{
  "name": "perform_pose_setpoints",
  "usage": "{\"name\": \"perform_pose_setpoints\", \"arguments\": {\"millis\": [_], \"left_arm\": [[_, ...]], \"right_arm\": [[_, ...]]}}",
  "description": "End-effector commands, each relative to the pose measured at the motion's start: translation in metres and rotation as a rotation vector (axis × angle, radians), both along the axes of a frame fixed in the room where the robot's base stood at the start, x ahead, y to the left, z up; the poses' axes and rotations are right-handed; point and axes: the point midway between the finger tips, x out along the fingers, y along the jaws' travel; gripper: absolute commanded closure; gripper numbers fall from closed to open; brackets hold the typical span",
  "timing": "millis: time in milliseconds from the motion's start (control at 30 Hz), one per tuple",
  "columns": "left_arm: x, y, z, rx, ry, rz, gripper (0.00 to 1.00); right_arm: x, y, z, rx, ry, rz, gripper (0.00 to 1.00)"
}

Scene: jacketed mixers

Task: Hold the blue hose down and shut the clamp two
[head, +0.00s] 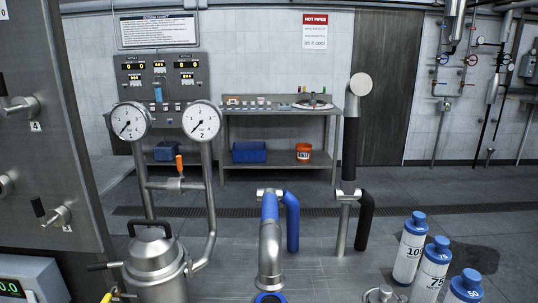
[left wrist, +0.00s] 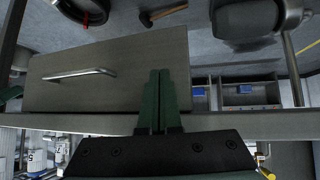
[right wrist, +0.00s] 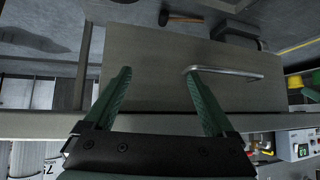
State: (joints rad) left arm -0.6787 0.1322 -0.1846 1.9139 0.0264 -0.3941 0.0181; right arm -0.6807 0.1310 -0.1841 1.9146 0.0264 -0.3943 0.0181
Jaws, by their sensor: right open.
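The blue hose (head: 292,222) hangs in the middle of the head view, bending down from a steel fitting (head: 262,192). A blue section also lies along the top of the steel elbow pipe beside it. I cannot tell which fitting is clamp two; a similar steel fitting (head: 345,194) sits at the black hose (head: 365,220) to the right. Neither gripper shows in the head view. My left gripper (left wrist: 160,75) has its green fingers together, with nothing seen between them. My right gripper (right wrist: 158,75) has its fingers wide apart and empty. Both wrist views face a grey drawer front with a handle.
Two dials (head: 130,121) (head: 201,120) stand on pipes at the left, above a steel lidded vessel (head: 155,260). Several white bottles with blue caps (head: 410,248) stand at the lower right. A bench (head: 280,110) stands behind, with open floor before it.

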Motion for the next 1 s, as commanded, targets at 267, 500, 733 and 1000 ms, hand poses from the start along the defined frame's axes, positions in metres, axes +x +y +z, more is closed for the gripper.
{"name": "perform_pose_setpoints", "arguments": {"millis": [267, 500, 733, 1000], "left_arm": [[0.000, 0.000, 0.005, -0.001, 0.000, 0.001, 1.00], [0.000, 0.000, 0.026, -0.001, 0.000, 0.001, 1.00], [0.000, 0.000, 0.040, -0.001, 0.000, 0.001, 1.00], [0.000, 0.000, 0.046, -0.001, -0.002, 0.001, 1.00]], "right_arm": [[-0.001, 0.000, 0.004, 0.001, 0.002, -0.001, 0.10], [0.000, 0.000, 0.022, 0.000, 0.001, 0.000, 0.10], [0.001, 0.000, 0.038, 0.000, -0.001, 0.000, 0.10], [0.001, 0.000, 0.057, 0.000, -0.002, 0.000, 0.10]]}}
